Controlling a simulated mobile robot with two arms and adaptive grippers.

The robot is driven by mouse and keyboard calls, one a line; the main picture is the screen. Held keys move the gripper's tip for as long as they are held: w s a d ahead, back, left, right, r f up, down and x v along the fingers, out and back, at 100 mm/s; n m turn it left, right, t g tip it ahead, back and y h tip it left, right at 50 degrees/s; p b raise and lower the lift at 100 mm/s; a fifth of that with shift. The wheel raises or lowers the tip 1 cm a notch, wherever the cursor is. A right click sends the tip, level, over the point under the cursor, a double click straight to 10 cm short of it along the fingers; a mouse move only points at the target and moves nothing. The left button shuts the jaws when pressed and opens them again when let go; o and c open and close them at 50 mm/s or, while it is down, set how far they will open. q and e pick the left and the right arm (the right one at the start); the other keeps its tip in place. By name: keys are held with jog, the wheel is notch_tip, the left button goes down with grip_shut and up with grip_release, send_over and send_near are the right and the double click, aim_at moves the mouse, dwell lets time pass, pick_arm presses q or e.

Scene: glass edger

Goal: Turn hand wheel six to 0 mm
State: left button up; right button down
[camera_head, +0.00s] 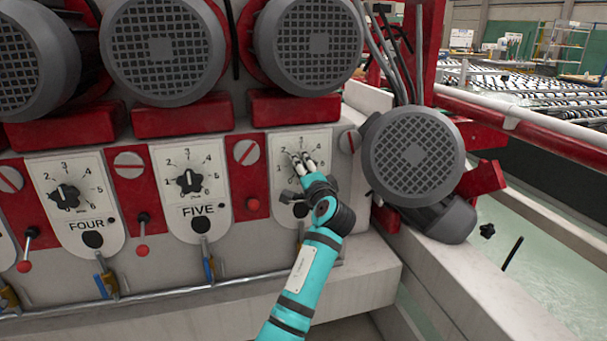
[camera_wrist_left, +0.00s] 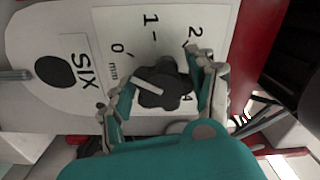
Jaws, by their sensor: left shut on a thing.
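Hand wheel six is a black lobed knob (camera_wrist_left: 162,88) with a white pointer line, on the white dial plate marked SIX (camera_wrist_left: 70,100) in the left wrist view. Its pointer line aims left, towards the "mm" lettering just under the 0 mark. My left gripper (camera_wrist_left: 160,92) has one finger on each side of the knob and is shut on it. In the head view my left gripper (camera_head: 303,163) is at the rightmost dial plate (camera_head: 290,146) and hides the knob and its label. My right gripper is in neither view.
Dial five (camera_head: 190,181) and dial four (camera_head: 65,193) sit to the left on similar plates. Levers with red balls (camera_head: 143,251) stick out between plates. Motors (camera_head: 308,45) overhang the dials, and another motor (camera_head: 413,155) juts out at right.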

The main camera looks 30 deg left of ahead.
pick_arm(q)
jog(key=shift+f, duration=0.25)
jog(key=o, duration=1.2)
jog(key=shift+r, duration=0.15)
jog(key=shift+s+d, duration=0.1)
jog(key=v, duration=1.2)
